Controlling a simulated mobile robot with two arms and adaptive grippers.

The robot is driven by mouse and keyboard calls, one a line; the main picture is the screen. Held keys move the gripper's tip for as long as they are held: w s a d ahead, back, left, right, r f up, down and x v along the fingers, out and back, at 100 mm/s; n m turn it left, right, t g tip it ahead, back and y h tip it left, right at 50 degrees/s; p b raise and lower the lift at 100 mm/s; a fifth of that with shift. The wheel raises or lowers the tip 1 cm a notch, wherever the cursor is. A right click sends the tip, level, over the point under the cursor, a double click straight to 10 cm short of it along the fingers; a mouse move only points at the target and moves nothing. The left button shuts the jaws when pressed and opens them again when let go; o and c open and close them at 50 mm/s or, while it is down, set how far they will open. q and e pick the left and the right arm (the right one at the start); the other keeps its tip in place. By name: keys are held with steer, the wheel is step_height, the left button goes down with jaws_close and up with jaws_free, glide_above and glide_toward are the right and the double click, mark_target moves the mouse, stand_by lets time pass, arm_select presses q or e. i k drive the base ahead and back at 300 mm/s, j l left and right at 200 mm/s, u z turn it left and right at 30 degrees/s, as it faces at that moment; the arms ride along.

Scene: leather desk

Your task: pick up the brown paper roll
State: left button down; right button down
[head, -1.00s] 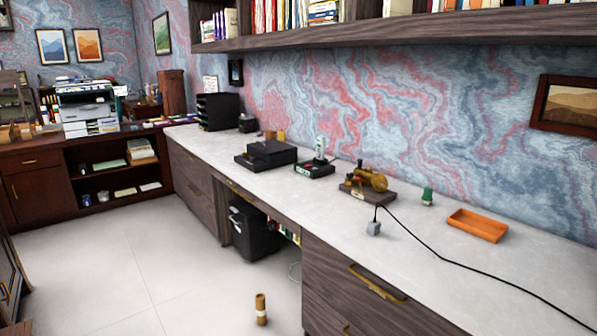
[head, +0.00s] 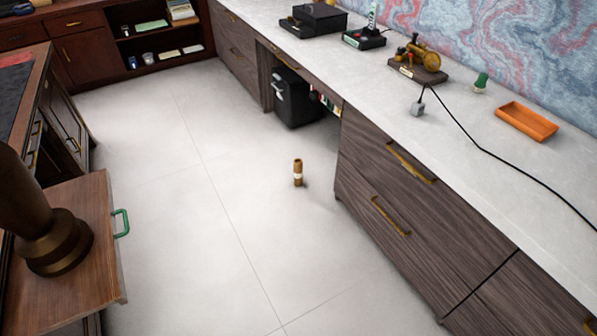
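A brown paper roll (head: 298,173) with a pale band around its middle stands upright on the light tiled floor, in the middle of the head view. It is a short way left of the grey-brown drawer cabinet. Nothing touches it apart from the floor. Neither of my grippers is in view.
A long pale counter (head: 460,115) over wooden drawers runs along the right, holding a brass model (head: 424,58) and an orange tray (head: 526,121). A black bin (head: 294,97) sits under it. A wooden surface with a green handle (head: 121,222) and a bronze object (head: 50,235) is at left. Floor around the roll is clear.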

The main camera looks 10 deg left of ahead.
mark_target(297, 163)
steer(key=i+j+z, duration=0.5)
steer(key=i, duration=0.4)
steer(key=i+j+z, duration=0.45)
steer(key=i+j, duration=0.3)
steer(key=j, duration=0.3)
